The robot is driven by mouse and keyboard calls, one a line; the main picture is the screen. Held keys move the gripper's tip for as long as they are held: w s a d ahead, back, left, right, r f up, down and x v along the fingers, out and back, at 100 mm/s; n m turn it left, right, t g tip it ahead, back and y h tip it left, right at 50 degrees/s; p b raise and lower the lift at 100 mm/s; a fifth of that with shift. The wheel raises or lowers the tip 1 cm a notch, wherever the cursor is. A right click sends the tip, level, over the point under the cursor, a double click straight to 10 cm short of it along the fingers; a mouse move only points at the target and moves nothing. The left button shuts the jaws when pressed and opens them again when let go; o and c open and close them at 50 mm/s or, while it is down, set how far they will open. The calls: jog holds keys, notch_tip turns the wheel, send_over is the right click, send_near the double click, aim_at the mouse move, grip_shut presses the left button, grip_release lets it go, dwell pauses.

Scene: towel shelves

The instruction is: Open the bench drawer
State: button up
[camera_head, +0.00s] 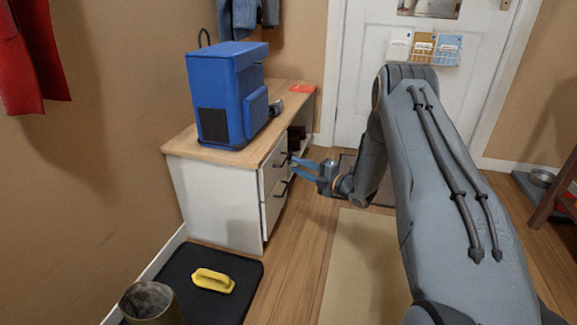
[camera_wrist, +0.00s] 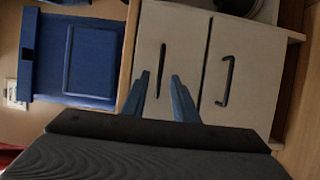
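The bench (camera_head: 215,200) is white with a wooden top and stands against the left wall. Its front has an upper drawer (camera_head: 268,175) and a lower drawer (camera_head: 269,215), both looking shut. In the wrist view the bench appears turned sideways, with the upper drawer (camera_wrist: 181,30) left of the lower drawer (camera_wrist: 255,55). The upper drawer's dark handle (camera_wrist: 161,70) shows between my fingers; the lower handle (camera_wrist: 226,80) is to their right. My gripper (camera_head: 292,165) is open at the drawer front, its blue fingers (camera_wrist: 159,85) apart. I cannot tell whether they touch the handle.
A blue backpack (camera_head: 220,95) and a red item (camera_head: 302,88) are on the bench top. A black mat (camera_head: 240,275) with a yellow brush (camera_head: 213,280) lies before the bench's near end. A beige rug (camera_head: 365,265) covers the floor right of the clear wooden strip.

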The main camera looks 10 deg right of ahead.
jog(key=b+x, duration=0.1)
jog(key=x, duration=0.3)
jog(key=shift+w+a, duration=0.25)
jog(key=shift+w, duration=0.05)
grip_shut()
dwell(1.2)
